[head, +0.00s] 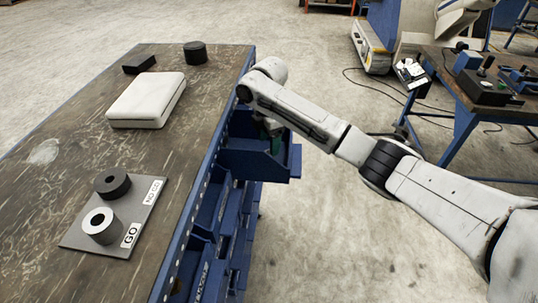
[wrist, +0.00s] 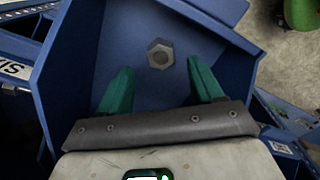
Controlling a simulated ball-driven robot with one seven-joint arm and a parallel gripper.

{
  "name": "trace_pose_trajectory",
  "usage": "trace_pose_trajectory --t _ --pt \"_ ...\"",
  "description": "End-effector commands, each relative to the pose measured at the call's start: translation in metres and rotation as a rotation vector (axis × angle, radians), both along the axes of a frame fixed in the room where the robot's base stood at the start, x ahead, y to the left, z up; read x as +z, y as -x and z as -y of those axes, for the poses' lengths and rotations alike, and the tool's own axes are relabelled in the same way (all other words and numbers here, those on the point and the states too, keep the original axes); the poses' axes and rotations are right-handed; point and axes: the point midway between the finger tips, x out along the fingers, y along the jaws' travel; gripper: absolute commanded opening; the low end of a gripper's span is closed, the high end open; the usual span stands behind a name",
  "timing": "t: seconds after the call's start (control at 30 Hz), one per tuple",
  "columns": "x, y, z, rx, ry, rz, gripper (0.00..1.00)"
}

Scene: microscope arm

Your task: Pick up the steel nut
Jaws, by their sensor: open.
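The steel nut (wrist: 160,54) is a grey hexagonal nut lying on the floor of a blue open bin (wrist: 115,45). In the wrist view it is just ahead of my gripper (wrist: 160,82), between the lines of its two green fingers. The fingers are apart with nothing between them. In the head view my gripper (head: 274,128) reaches down into the blue bin (head: 240,162) on the side of the bench, largely hidden by my arm and the bin. The nut cannot be seen in the head view.
The bin's walls stand close around my gripper. More blue bins (head: 212,215) hang below along the bench side. On the bench top (head: 60,125) are a white case (head: 147,100), a dark cylinder (head: 195,52), a black block (head: 139,64) and a GO/NO GO plate (head: 135,200) with two ring-shaped pieces.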

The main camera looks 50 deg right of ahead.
Motion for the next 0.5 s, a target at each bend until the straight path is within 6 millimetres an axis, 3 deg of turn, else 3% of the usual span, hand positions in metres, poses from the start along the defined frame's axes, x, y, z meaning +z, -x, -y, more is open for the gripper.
trace_pose_trajectory --t 0.23,0.5 --pt "-0.035 0.001 0.000 -0.001 0.000 -0.004 0.66" --pt "-0.044 0.001 0.000 0.000 -0.001 -0.002 0.66"
